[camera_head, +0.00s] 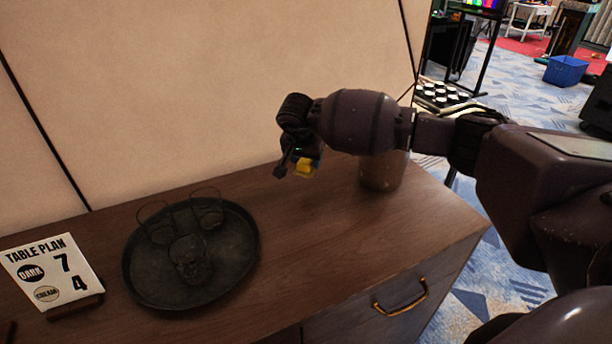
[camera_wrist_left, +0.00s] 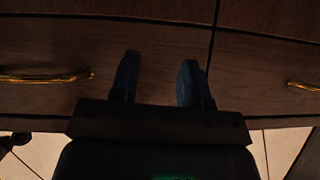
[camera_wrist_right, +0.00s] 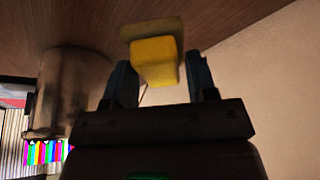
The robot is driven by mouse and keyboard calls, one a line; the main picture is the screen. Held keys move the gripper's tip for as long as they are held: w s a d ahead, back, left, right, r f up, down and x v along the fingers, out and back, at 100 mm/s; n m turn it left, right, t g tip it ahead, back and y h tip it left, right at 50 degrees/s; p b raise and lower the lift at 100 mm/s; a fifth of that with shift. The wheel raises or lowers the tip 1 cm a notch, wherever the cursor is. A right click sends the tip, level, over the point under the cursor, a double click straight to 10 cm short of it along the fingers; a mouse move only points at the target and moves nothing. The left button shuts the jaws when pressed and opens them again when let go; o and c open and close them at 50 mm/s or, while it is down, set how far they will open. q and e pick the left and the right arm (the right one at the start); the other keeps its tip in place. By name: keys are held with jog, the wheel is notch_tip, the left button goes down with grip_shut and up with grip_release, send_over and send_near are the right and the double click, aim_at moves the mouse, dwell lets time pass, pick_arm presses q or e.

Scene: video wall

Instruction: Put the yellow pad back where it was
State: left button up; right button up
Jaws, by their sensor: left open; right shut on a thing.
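The yellow pad (camera_head: 306,168) is between the fingers of my right gripper (camera_head: 294,172), above the back part of the wooden cabinet top (camera_head: 310,230). In the right wrist view the yellow pad (camera_wrist_right: 155,61) sits between the two fingertips (camera_wrist_right: 162,80), with a flat, duller yellowish piece at its far end near the wood. I cannot tell whether it touches the wood. My left gripper (camera_wrist_left: 160,80) is open and empty in front of the cabinet's drawer fronts; it is not in the head view.
A table plan sign (camera_head: 50,270) is at far left. A brownish metal pot (camera_head: 382,172) stands just right of my right gripper, partly behind my arm. The wood between tray and pot is clear.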

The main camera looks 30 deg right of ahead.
aim_at(306, 173)
jog(key=shift+f, duration=2.8)
jog(key=shift+f, duration=0.1)
jog(key=o, duration=0.8)
jog(key=shift+b, duration=0.3)
jog(key=shift+o, duration=0.2)
jog(key=shift+a+r, duration=0.1)
jog(key=shift+r, duration=0.4)
jog(key=p+v, duration=0.1)
jog(key=v, duration=1)
jog(key=shift+s, duration=0.2)
